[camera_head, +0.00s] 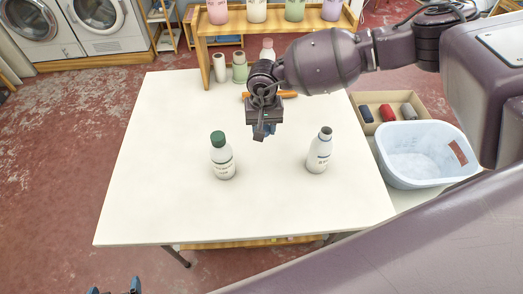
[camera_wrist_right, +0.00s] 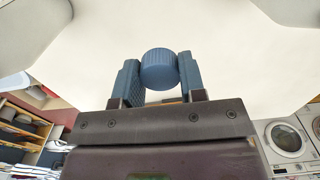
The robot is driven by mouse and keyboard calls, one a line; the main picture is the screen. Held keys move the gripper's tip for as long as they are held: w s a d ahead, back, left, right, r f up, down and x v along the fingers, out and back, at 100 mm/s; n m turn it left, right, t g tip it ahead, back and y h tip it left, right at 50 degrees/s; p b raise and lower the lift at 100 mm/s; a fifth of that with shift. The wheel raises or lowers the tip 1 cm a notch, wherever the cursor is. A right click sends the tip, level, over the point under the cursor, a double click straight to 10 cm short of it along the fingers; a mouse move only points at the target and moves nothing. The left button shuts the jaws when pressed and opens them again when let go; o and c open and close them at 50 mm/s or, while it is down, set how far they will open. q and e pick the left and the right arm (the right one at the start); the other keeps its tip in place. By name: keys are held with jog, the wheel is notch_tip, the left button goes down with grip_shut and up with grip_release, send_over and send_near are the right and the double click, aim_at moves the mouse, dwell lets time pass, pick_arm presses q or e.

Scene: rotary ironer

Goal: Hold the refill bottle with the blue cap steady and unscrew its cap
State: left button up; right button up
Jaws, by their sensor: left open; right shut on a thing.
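A blue ribbed cap (camera_wrist_right: 159,69) sits between the blue fingers of my right gripper (camera_wrist_right: 160,82), which is shut on it. No bottle shows under the cap in the right wrist view. In the head view my right gripper (camera_head: 263,131) hangs above the middle of the white table, between two white bottles and apart from both. The right bottle (camera_head: 318,154) stands upright with a small dark top; I cannot tell if that is its open neck. The left bottle (camera_head: 222,162) stands upright with a green cap. My left gripper (camera_head: 115,289) is open and empty at the bottom left, partly cut off, away from the table.
The white table (camera_head: 165,205) has clear room at front and left. At its back stand a pink-capped bottle (camera_head: 267,50), two rolls (camera_head: 230,68) and an orange-handled thing (camera_head: 289,94). A pale blue basin (camera_head: 405,170) and a box (camera_head: 425,108) stand at the right.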

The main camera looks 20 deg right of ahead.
send_over(263, 156)
notch_tip(263, 156, down, 8)
jog(key=shift+r+b, duration=0.15)
jog(key=shift+b, duration=0.2)
notch_tip(263, 156, down, 3)
jog(key=shift+s+f, duration=0.1)
jog(key=shift+f, duration=0.25)
jog(key=shift+f+b, duration=0.1)
jog(key=shift+b, duration=0.2)
jog(key=o, duration=1)
